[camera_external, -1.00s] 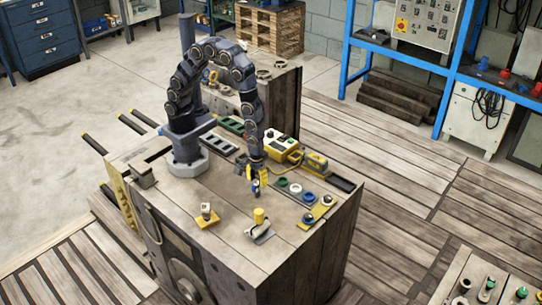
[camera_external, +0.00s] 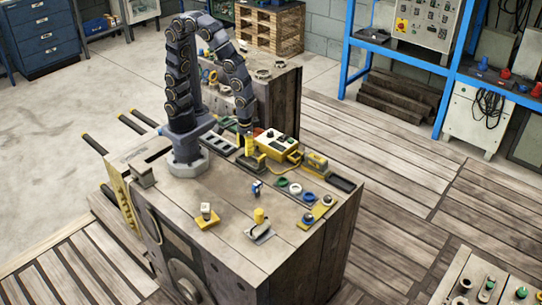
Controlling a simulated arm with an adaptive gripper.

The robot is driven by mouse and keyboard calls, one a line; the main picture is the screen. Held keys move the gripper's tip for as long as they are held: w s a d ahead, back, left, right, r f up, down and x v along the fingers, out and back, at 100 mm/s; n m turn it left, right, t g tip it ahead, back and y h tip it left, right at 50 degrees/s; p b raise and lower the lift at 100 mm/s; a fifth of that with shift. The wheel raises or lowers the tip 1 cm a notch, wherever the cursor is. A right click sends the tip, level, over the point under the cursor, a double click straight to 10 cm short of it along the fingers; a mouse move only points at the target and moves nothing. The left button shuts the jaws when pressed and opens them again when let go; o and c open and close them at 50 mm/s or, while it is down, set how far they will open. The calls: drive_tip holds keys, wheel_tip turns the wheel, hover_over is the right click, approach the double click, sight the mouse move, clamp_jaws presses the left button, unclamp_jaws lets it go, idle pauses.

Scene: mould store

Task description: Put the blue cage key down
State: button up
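The blue cage key (camera_external: 257,188) is a small blue piece with a pale part. It rests on the wooden bench top (camera_external: 225,185), near the middle, left of a row of round coloured pieces. My gripper (camera_external: 249,150) is apart from it, farther back on the bench, beside the yellow box with buttons. Yellow shows at the gripper's end, but the fingers are too small to tell open from shut.
Round green, white and blue pieces (camera_external: 295,188) lie right of the key. A yellow-topped piece (camera_external: 259,216) and a yellow-based block (camera_external: 207,215) stand in front. Bench top left of the key is clear.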

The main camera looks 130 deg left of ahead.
drive_tip(key=s+d+r+m, duration=0.1)
drive_tip(key=s+r+m, duration=0.4)
drive_tip(key=s+m, duration=0.2)
drive_tip(key=s+d+r+m+g, duration=0.1)
drive_tip(key=s+d+r+m, duration=0.1)
drive_tip(key=s+r+m, duration=0.4)
drive_tip(key=s+m, duration=0.1)
drive_tip(key=s, duration=0.3)
drive_tip(key=shift+d+r, duration=0.2)
drive_tip(key=shift+s, duration=0.1)
